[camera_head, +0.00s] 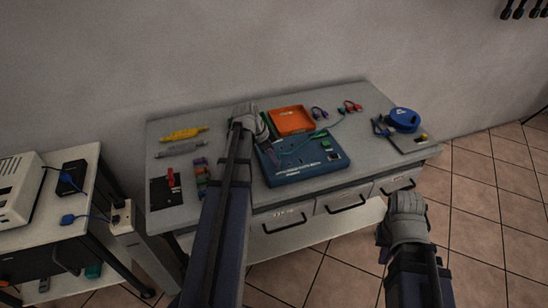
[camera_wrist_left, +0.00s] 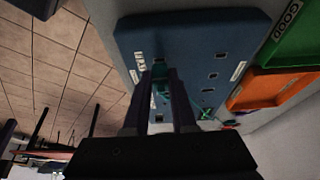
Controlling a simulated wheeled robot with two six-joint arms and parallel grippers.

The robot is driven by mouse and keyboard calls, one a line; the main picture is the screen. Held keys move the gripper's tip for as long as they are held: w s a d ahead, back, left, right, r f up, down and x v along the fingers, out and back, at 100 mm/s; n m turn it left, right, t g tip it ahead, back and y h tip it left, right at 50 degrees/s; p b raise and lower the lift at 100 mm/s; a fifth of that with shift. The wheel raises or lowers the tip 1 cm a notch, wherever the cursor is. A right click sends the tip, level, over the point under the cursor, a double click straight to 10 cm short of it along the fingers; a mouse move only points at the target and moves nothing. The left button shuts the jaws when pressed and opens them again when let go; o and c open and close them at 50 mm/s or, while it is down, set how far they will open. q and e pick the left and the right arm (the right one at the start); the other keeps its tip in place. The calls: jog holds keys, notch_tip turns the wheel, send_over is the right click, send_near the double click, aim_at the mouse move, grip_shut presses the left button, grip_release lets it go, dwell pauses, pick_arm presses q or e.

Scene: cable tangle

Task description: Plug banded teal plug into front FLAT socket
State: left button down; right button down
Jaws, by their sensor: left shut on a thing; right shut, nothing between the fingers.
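The blue socket panel (camera_head: 310,168) lies on the workbench, with several dark socket openings and white labels. It fills the middle of the left wrist view (camera_wrist_left: 190,40). My left gripper (camera_head: 270,136) is over the panel's left part. In the left wrist view its fingers (camera_wrist_left: 168,82) are shut on a small teal plug (camera_wrist_left: 163,76), mostly hidden between them; its band and its seating cannot be told. A teal cable (camera_head: 322,129) runs across the panel towards the back right. My right gripper (camera_head: 385,253) is shut and empty, in front of the bench.
An orange tray (camera_head: 292,120) stands behind the panel; a green tray marked GOOD (camera_wrist_left: 300,38) is beside it. Purple and red cable ends (camera_head: 350,106) lie at the back right. A blue round item (camera_head: 404,119) stands at the right. Yellow and grey tools (camera_head: 182,134) lie at the left.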

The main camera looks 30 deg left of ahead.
pick_arm(q)
jog(key=shift+f+b, duration=0.65)
jog(key=shift+f, duration=0.05)
jog(key=shift+r, duration=0.1)
jog(key=c, duration=0.7)
grip_release()
jog(key=shift+o, duration=0.2)
jog(key=shift+r, duration=0.1)
jog(key=p+v, duration=0.7)
jog(key=shift+r, duration=0.2)
jog(key=shift+s+a, duration=0.1)
jog(key=shift+s, duration=0.05)
